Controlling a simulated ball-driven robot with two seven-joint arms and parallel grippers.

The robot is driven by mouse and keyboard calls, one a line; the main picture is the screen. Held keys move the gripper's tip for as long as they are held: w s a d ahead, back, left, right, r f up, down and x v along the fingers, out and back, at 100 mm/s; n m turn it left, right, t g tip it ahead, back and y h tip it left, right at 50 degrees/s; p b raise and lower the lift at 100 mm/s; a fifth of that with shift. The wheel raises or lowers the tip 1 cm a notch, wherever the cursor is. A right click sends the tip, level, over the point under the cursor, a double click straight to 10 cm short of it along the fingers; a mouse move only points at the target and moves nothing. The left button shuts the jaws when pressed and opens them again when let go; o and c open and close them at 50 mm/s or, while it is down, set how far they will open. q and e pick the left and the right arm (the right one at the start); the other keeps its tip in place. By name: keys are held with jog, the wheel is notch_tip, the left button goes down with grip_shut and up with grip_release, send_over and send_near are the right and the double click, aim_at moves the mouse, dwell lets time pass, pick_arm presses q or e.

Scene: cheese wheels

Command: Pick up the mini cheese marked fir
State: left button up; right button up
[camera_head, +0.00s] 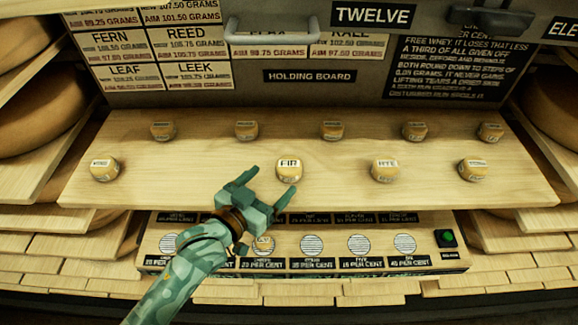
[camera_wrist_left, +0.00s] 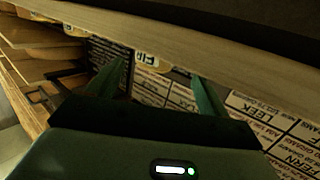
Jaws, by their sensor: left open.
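The mini cheese marked FIR (camera_head: 289,170) stands on the wooden holding board (camera_head: 215,180), in the middle of its front row. My left gripper (camera_head: 268,185) is open and empty, just in front and to the left of that cheese, with its fingers pointing toward the board. In the left wrist view the fir cheese (camera_wrist_left: 147,57) shows between the two open fingers (camera_wrist_left: 163,80), beyond their tips and partly cut off by the board edge. I cannot tell any contact. My right gripper is not in view.
Other mini cheeses stand nearby: one (camera_head: 385,170) to the right, one (camera_head: 104,169) far left, several in the back row (camera_head: 246,130). A lower panel (camera_head: 290,262) with round pads and a green button (camera_head: 446,238) lies in front. Large cheese wheels (camera_head: 40,110) flank the board.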

aim_at(289, 168)
pick_arm(q)
jog(key=x, duration=0.7)
jog(key=shift+d+p, duration=0.3)
jog(key=shift+d, duration=0.1)
jog(key=shift+s+a, duration=0.1)
jog(key=shift+c, duration=1.2)
jog(key=c, duration=0.8)
